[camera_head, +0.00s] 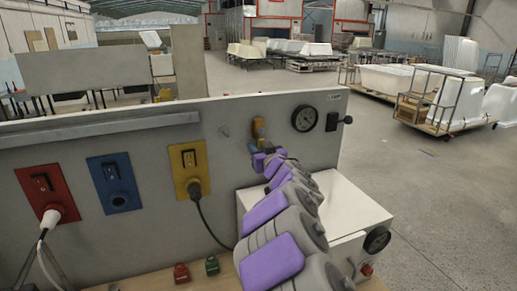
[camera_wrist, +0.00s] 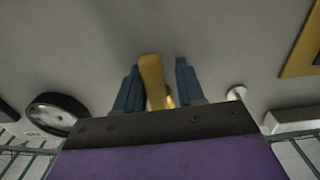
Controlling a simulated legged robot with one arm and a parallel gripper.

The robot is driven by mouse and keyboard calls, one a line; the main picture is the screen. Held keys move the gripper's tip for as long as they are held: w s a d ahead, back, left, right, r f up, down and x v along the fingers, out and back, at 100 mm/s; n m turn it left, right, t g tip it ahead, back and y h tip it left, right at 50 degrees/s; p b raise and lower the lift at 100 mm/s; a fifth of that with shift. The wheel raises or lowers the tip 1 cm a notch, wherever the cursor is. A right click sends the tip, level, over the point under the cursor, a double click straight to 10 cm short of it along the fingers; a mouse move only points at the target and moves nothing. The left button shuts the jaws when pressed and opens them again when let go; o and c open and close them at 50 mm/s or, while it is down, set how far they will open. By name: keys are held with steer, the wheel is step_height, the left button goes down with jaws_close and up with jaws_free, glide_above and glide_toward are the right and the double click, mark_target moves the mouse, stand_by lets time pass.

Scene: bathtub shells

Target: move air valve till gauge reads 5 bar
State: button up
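The air valve has a yellow handle (camera_head: 258,129) on the grey panel; in the wrist view the handle (camera_wrist: 152,78) stands between my two blue fingers. My gripper (camera_head: 256,149) is at the valve, near the handle's lower end. In the wrist view my gripper (camera_wrist: 157,88) is open around the handle, with the left finger close to it and a gap at the right finger. The round gauge (camera_head: 304,118) is right of the valve and also shows in the wrist view (camera_wrist: 58,113). Its needle is too small to read.
A small black knob (camera_head: 347,119) sits right of the gauge. Red (camera_head: 48,193), blue (camera_head: 114,182) and yellow (camera_head: 189,167) socket plates are on the panel at left. A white box (camera_head: 345,210) stands under my arm. Bathtub shells (camera_head: 392,80) on carts are behind.

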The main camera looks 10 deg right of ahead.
steer(key=shift+s+d, duration=0.1)
steer(key=shift+d, duration=0.55)
steer(key=c, duration=0.5)
steer(key=shift+c, duration=0.5)
steer(key=shift+a, duration=0.3)
jaws_close()
steer(key=shift+d, duration=0.1)
steer(key=shift+d+n+p, duration=0.5)
steer(key=shift+n+p, duration=0.05)
steer(key=shift+n, duration=0.45)
steer(key=o, duration=0.8)
jaws_free()
steer(key=shift+r, duration=0.1)
steer(key=shift+o, duration=0.2)
